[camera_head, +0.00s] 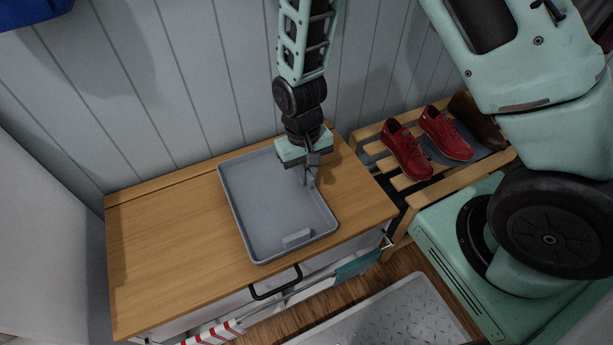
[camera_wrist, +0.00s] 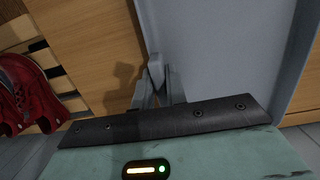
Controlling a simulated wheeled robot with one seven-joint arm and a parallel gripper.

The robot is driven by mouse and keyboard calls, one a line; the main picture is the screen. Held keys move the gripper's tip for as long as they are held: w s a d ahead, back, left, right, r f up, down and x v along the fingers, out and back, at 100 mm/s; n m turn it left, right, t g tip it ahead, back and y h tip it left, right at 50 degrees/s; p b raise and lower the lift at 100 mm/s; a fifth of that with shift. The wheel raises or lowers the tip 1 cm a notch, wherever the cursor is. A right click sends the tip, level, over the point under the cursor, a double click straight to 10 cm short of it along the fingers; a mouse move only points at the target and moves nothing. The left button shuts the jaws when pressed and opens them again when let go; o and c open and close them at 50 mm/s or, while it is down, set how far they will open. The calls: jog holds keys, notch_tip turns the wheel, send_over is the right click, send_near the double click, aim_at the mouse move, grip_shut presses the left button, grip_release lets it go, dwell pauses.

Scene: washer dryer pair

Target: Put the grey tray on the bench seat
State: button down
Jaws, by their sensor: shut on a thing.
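The grey tray (camera_head: 262,195) is shallow and rectangular, empty, with a grip piece at its front edge. It lies flat over the wooden top (camera_head: 165,255) of a low cabinet-like piece with a black handle; I cannot tell whether it touches all along. My gripper (camera_head: 307,178) points down at the tray's right side and is shut on the tray there. In the wrist view my gripper's fingers (camera_wrist: 158,85) are closed at the edge of the tray (camera_wrist: 215,45). Which surface is called the bench seat is not marked.
A slatted wooden rack (camera_head: 403,183) to the right bears red shoes (camera_head: 408,152) and a brown shoe. Cloths hang at the cabinet's front. The left part of the wooden top is clear.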

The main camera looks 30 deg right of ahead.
jog(key=shift+f, duration=0.45)
jog(key=shift+f, duration=0.15)
jog(key=c, duration=1.4)
grip_release()
jog(key=shift+c, duration=0.2)
